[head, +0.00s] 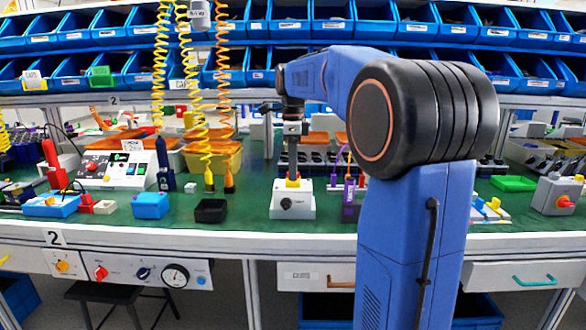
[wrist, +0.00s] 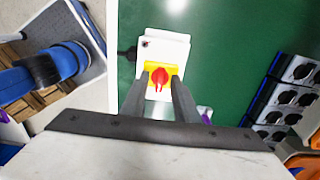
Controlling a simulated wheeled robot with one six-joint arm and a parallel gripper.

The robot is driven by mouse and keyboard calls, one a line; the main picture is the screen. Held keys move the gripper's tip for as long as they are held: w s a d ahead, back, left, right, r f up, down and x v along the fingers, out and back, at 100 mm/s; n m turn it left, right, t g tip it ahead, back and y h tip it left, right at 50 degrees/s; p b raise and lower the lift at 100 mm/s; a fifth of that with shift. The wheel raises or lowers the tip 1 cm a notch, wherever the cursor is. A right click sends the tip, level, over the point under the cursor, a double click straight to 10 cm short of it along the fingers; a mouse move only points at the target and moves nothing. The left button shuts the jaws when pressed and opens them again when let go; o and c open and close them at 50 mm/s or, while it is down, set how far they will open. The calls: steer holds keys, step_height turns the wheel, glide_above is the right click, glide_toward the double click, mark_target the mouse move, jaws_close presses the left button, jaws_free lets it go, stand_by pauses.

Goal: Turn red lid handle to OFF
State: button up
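The red handle (wrist: 160,77) sits on a yellow plate (wrist: 150,66) on top of a white switch box (wrist: 176,42). In the wrist view the handle's long side runs roughly up and down the picture. ON and OFF marks are too small to read. The box stands on the green bench in the head view (head: 304,205), with a black knob on its front. My gripper (wrist: 160,73) points down over the box. Its fingers are apart, one on each side of the handle, with yellow showing between. Whether either finger touches the handle I cannot tell.
A grey box with a red knob (head: 557,195) is at the far right. Yellow coiled hoses hang at left.

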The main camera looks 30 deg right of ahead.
jaws_close()
steer(key=shift+n, duration=0.4)
steer(key=n, duration=0.2)
steer(key=shift+n, duration=0.4)
steer(key=n, duration=0.4)
steer(key=shift+n, duration=0.3)
steer(key=n, duration=0.9)
steer(key=shift+n, duration=0.5)
